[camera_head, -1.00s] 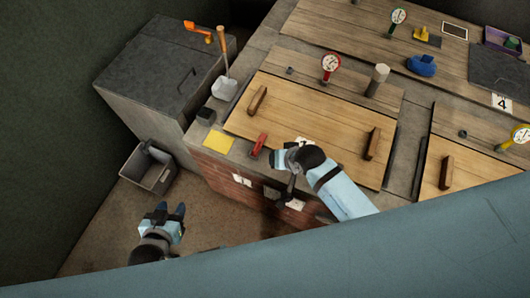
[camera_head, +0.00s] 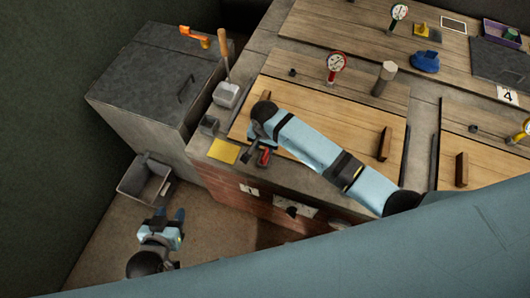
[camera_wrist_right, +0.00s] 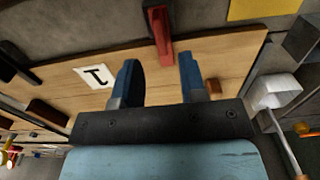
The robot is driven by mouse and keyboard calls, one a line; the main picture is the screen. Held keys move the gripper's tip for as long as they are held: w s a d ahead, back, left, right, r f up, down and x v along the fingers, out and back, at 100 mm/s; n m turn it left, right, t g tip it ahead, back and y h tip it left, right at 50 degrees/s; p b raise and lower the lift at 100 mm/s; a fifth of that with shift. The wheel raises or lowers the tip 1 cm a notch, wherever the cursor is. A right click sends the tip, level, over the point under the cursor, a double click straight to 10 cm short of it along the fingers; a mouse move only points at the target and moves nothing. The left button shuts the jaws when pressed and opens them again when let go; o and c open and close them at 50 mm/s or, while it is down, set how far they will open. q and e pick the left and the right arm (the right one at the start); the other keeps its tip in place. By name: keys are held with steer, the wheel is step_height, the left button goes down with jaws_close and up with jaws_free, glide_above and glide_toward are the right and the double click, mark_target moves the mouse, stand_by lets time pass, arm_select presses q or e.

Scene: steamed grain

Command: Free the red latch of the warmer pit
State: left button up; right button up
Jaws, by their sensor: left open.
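The red latch (camera_head: 264,157) sits at the front edge of the near wooden pit lid (camera_head: 300,104), beside the yellow square. My right gripper (camera_head: 252,154) is at the latch, and its arm covers much of the lid. In the right wrist view the right gripper's two blue fingers (camera_wrist_right: 160,66) are apart, with nothing between them that I can see gripped. There the red latch (camera_wrist_right: 160,35) lies in line with the gap, just beyond the fingertips. My left gripper (camera_head: 168,215) is open and empty, low over the floor in front of the counter.
A yellow square (camera_head: 223,151) and a dark block (camera_head: 209,125) lie left of the latch. A scoop with a wooden handle (camera_head: 226,94) stands behind them. A grey bin (camera_head: 147,180) is on the floor. A wooden lid handle (camera_head: 384,143) stands at the right.

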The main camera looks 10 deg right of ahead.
mark_target(265, 153)
step_height(265, 153, down, 6)
steer(key=shift+f, duration=0.15)
steer(key=shift+c, duration=0.2)
jaws_close()
